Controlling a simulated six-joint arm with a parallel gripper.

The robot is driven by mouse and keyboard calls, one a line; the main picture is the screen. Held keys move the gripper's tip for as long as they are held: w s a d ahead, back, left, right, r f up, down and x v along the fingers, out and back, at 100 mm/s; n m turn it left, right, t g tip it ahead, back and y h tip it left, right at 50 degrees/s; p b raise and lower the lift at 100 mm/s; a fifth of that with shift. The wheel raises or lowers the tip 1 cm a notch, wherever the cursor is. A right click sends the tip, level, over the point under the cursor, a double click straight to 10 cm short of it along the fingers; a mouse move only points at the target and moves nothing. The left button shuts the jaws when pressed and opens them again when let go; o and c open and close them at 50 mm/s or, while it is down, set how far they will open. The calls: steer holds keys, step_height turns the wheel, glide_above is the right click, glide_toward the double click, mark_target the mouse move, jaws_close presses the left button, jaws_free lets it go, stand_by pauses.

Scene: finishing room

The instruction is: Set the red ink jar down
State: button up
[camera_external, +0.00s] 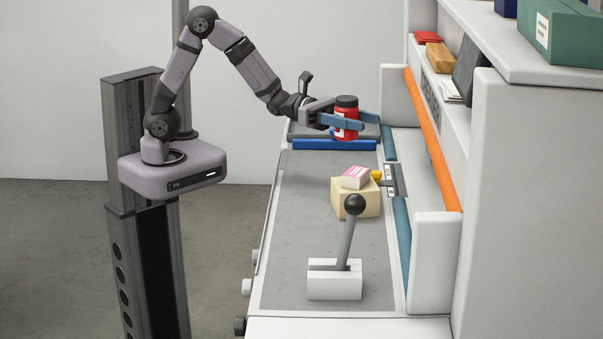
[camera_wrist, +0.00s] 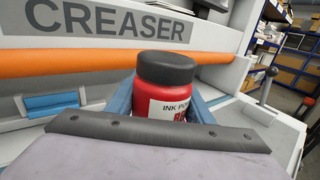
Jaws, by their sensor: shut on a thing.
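The red ink jar (camera_external: 346,119) has a black lid and a white label. My gripper (camera_external: 352,122) is shut on it, with a blue finger on either side. The jar is upright and held at the far end of the machine's grey bed (camera_external: 307,226); I cannot tell the exact gap below it. In the wrist view the jar (camera_wrist: 166,97) stands between the blue fingers (camera_wrist: 165,105), its label partly readable as ink. The jar's lower part is hidden there by the gripper body.
A cream block (camera_external: 349,203) with a pink and white box (camera_external: 356,178) on it sits mid-bed. A black-knobbed lever (camera_external: 349,245) stands nearer. An orange roller (camera_external: 432,140) and the creaser's tall housing (camera_external: 513,190) bound the right side. A blue bar (camera_external: 334,145) lies across the far end.

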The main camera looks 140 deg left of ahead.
steer(key=s+a+r+n+g+y+b, duration=0.1)
steer(key=s+a+n+g+y+b, duration=0.3)
steer(key=a, duration=0.6)
steer(key=s+a+r+n+g+y, duration=0.1)
steer(key=s+a+n+y, duration=0.2)
steer(key=s+a+y, duration=0.45)
steer(key=shift+w+a+f+h+p, duration=0.25)
steer(key=shift+w+a+f+h, duration=0.1)
steer(key=shift+f, duration=2.2)
steer(key=shift+w+a+f+h+p, duration=0.25)
steer(key=shift+a+f+h, duration=0.15)
steer(key=shift+f, duration=2.1)
steer(key=shift+w+a+f+h+p, duration=0.25)
steer(key=shift+a+f+h, duration=0.1)
steer(key=shift+f, duration=2.2)
steer(key=shift+f, duration=0.25)
steer(key=o, duration=1.3)
steer(key=shift+r, duration=0.1)
